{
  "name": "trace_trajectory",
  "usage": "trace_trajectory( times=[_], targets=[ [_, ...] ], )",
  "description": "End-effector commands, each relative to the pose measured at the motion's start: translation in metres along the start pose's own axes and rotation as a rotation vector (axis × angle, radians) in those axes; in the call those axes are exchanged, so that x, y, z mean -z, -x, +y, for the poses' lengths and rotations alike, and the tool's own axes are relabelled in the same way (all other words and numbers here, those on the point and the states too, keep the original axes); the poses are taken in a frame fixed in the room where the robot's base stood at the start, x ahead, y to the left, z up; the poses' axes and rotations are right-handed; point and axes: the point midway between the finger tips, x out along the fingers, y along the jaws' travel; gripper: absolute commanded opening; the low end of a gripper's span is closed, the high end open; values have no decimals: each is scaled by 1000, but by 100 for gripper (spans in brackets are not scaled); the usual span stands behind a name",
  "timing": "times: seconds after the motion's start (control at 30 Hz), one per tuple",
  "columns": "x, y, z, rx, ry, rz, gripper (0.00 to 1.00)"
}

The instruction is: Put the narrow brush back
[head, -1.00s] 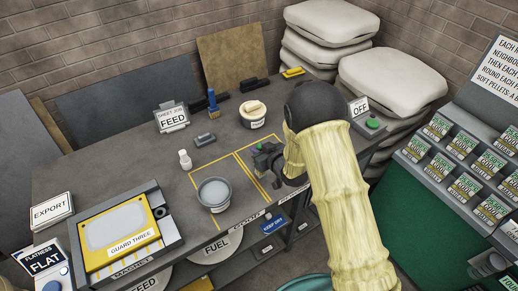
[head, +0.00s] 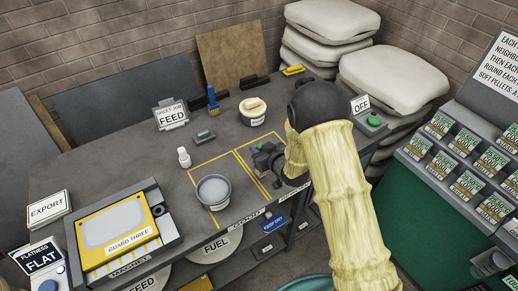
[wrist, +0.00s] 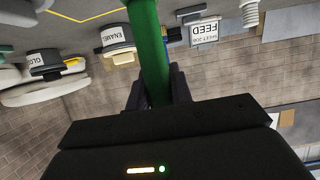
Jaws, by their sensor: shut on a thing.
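My gripper (head: 266,160) is above the right part of the bench, over the yellow-lined area. In the wrist view it is shut on a green rod-like handle (wrist: 150,45), whose upper end runs out of the picture. In the head view only a small green bit shows at the jaws. This may be the narrow brush; no bristles are visible. A blue brush (head: 212,98) stands upright at the back of the bench, beside a dark holder (head: 197,103).
A tub with a wooden-coloured top (head: 252,111), a grey pot (head: 213,191), a small white bottle (head: 184,157) and a dark block (head: 205,137) stand on the bench. The FEED sign (head: 170,115) is at the back. The yellow-framed GUARD THREE unit (head: 122,233) fills the front left.

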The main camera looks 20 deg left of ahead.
Motion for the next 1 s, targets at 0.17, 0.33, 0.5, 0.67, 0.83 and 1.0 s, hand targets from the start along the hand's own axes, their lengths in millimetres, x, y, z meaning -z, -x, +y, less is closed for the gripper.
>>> trace_trajectory(
  times=[0.17, 0.33, 0.5, 0.67, 0.83, 1.0],
  targets=[
    [1, 0, 0, 0, 0, 2, 0],
    [1, 0, 0, 0, 1, 2, 0],
    [-2, -1, 0, 0, 0, 2, 0],
    [-7, -4, 0, 0, 0, 2, 0],
    [-12, -6, -1, 1, 0, 2, 0],
    [-12, -6, -1, 1, 1, 2, 0]
  ],
)
